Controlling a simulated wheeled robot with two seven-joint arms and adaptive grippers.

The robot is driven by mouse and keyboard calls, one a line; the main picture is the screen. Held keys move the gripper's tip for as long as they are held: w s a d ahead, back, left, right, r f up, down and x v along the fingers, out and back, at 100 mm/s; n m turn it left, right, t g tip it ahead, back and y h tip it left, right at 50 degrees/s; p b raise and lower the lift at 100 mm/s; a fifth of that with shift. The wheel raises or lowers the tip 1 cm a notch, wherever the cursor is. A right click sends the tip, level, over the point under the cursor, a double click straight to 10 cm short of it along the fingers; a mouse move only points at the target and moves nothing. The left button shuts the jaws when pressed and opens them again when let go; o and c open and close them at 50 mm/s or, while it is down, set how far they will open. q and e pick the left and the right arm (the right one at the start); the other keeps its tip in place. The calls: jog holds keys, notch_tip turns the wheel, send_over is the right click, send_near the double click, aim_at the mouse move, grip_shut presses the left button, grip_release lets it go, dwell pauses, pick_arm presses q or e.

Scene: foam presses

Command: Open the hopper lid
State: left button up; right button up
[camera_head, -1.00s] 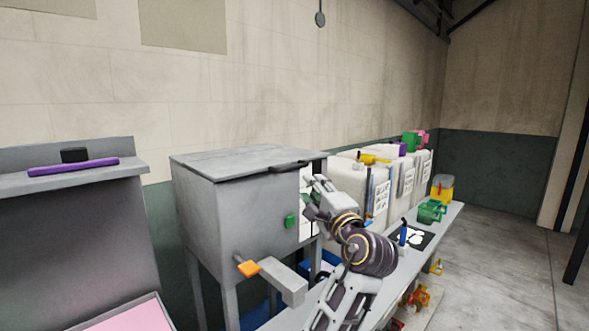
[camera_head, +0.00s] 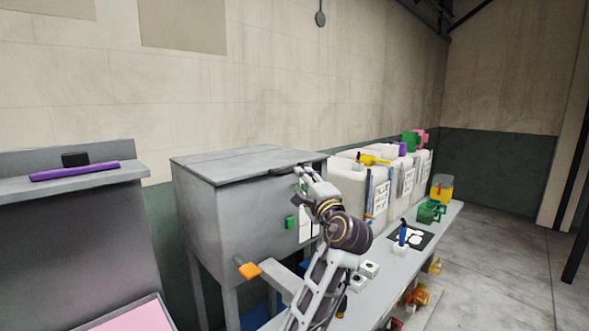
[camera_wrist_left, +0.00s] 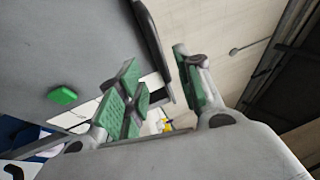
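The grey hopper (camera_head: 235,215) stands left of centre in the head view, with its flat lid (camera_head: 240,162) lying shut on top. A black handle (camera_head: 290,170) runs along the lid's front edge; it also shows in the left wrist view (camera_wrist_left: 153,42). My left gripper (camera_head: 301,180) is close to the handle's right end. In the left wrist view my left gripper (camera_wrist_left: 155,82) is open, and the handle appears in the gap between its green-padded fingers. I cannot tell whether they touch it. My right gripper is not in view.
A green button (camera_head: 290,222) and an orange-tipped lever (camera_head: 249,270) are on the hopper. Several white containers (camera_head: 349,186) stand right of it. A bench (camera_head: 400,262) with small items runs along the right. A grey press (camera_head: 70,230) stands left.

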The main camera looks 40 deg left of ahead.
pick_arm(q)
jog(key=shift+p+x, duration=0.8)
jog(key=shift+x, duration=2.8)
grip_shut()
